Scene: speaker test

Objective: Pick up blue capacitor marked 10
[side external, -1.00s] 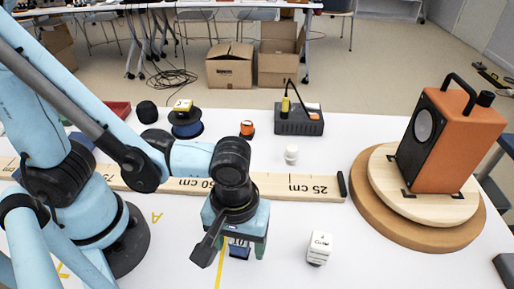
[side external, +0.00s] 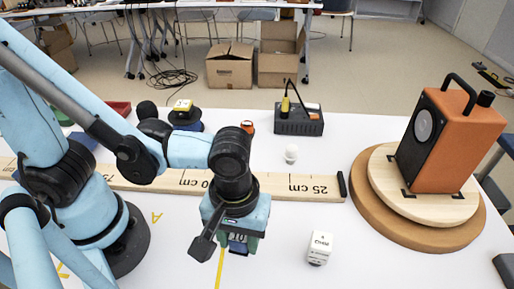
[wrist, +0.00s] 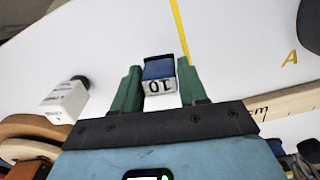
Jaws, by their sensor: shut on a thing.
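The blue capacitor (side external: 238,247) has a white face marked 10 and sits between the fingers of my gripper (side external: 239,243) in the side external view. In the wrist view the capacitor (wrist: 158,71) shows its blue top and the upside-down 10. The green fingers of my gripper (wrist: 157,82) stand on either side of it, shut on it. Its lower part is partly hidden by my gripper in the side view. Whether it is clear of the table is hard to tell.
A white labelled block (side external: 320,246) stands to the right of my gripper. A wooden ruler (side external: 290,186) lies behind it, with a small white piece (side external: 291,153) beyond. An orange speaker (side external: 450,140) stands on a round wooden turntable (side external: 375,222) at right. A yellow line (side external: 220,268) marks the table.

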